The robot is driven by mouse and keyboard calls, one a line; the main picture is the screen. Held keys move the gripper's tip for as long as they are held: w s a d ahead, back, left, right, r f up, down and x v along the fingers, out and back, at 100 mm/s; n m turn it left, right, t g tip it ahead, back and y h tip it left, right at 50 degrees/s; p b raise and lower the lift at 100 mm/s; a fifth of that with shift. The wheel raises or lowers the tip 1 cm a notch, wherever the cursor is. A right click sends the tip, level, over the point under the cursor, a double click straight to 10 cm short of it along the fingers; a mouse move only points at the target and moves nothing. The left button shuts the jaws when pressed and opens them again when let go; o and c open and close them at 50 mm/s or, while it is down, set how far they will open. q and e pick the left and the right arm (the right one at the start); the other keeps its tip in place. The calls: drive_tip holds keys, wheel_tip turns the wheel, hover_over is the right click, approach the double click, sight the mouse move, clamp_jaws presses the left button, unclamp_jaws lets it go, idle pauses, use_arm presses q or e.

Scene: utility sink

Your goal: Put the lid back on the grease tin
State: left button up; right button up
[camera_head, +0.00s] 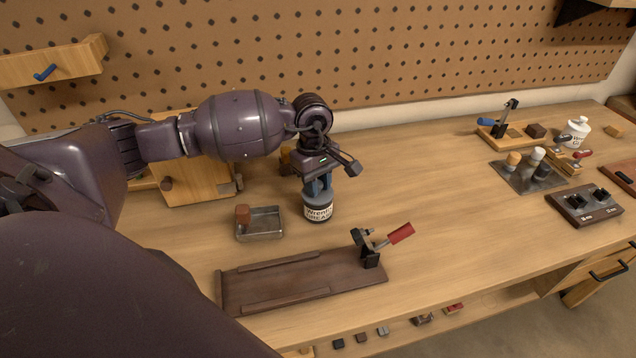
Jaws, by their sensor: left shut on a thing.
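The grease tin (318,213), dark with a white label reading "Wren's", stands upright on the bench in the middle. My left gripper (318,190) points down directly over the tin, with its fingers shut at the tin's top. The lid is mostly hidden between and below the fingers; I cannot tell whether it is seated flat on the rim. My right gripper is not in view.
A metal tray (262,226) with a brown block is left of the tin. A dark wooden fixture (300,283) with a red-handled clamp lies in front. A white jar (577,132) and clamp boards stand far right. The bench right of the tin is clear.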

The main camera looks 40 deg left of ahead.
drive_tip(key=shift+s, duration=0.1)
use_arm(q)
drive_tip(key=o, duration=1.5)
drive_tip(key=shift+c, duration=0.2)
drive_tip(key=shift+r, duration=0.2)
